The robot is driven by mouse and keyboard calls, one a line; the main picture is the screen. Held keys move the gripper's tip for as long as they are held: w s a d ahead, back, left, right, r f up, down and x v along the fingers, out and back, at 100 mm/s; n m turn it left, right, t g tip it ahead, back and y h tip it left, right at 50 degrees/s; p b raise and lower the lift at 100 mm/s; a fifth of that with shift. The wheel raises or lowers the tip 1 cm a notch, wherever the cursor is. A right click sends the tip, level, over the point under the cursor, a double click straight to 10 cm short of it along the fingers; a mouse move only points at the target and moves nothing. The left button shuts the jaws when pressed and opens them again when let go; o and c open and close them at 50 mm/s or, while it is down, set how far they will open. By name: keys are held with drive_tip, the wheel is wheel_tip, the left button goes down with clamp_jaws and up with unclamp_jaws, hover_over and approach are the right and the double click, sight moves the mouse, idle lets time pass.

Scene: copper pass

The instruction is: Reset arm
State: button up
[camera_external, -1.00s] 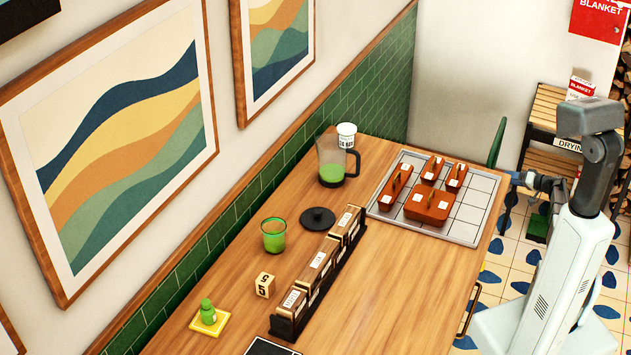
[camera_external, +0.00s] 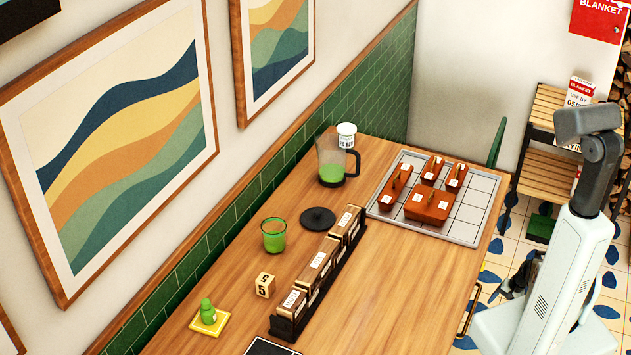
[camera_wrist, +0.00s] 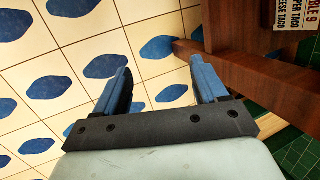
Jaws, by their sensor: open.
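My gripper (camera_wrist: 163,80) shows in the wrist view with its two blue fingers wide apart and nothing between them. Patterned floor tiles lie behind the fingers. In the external view my gripper (camera_external: 512,284) is a small dark shape low beside my body, off the table's right side. It is partly hidden by my body and its fingers are too small to make out there.
The wooden table (camera_external: 400,290) carries a tiled tray (camera_external: 478,205) with several brown-red blocks, a jug (camera_external: 330,165), a green cup (camera_external: 273,236) and a box rack (camera_external: 345,262). A wooden edge (camera_wrist: 240,75) is close right of the fingers. A shelf (camera_external: 548,160) stands behind.

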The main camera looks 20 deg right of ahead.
drive_tip(key=s+a+r+n+g+h, duration=0.1)
drive_tip(key=s+a+r+n+g, duration=0.2)
drive_tip(key=s+a, duration=0.7)
drive_tip(key=s+a+r+n+g+h, duration=0.2)
drive_tip(key=s+a+n+g, duration=0.3)
drive_tip(key=s+a, duration=0.5)
drive_tip(key=shift+s+r+n+h, duration=0.3)
drive_tip(key=shift+s+r+n, duration=0.15)
drive_tip(key=shift+n, duration=0.25)
drive_tip(key=shift+a, duration=0.1)
